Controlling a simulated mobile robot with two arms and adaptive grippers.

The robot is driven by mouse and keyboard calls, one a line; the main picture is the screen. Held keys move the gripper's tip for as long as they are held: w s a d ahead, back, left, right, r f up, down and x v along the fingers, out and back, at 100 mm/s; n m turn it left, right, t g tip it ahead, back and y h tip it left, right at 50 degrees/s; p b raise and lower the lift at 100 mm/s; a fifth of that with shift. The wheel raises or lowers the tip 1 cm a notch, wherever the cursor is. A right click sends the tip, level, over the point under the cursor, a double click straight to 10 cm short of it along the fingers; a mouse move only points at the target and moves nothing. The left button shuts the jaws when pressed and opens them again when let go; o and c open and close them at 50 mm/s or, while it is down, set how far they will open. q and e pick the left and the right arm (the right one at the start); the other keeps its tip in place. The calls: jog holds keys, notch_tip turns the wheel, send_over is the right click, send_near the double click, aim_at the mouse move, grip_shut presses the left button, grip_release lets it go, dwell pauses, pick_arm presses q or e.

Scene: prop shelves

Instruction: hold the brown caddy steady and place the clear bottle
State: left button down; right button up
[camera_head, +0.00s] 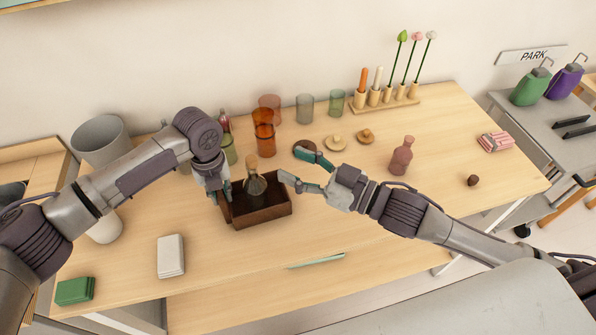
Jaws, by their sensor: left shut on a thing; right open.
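The brown caddy (263,216) is an open dark wooden box on the table. The clear bottle (256,185), with a cork top, stands upright in the caddy; its base is hidden by the front wall. My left gripper (221,194) is shut on the caddy's left wall. My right gripper (290,164) is open and empty, just right of the bottle, with its fingers apart and pointing left toward it. It looks clear of the bottle.
Amber glasses (263,131), green-tinted glasses (305,109) and a flower rack (388,103) stand behind. A pink bottle (401,155) stands to the right. A white box (171,256) and green block (75,291) lie front left. The front right of the table is mostly clear.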

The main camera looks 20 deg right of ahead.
dwell(0.4)
pick_arm(q)
jog(key=c, duration=1)
grip_release()
jog(key=shift+r, duration=0.15)
notch_tip(320, 180, up, 12)
jog(key=shift+f, duration=0.1)
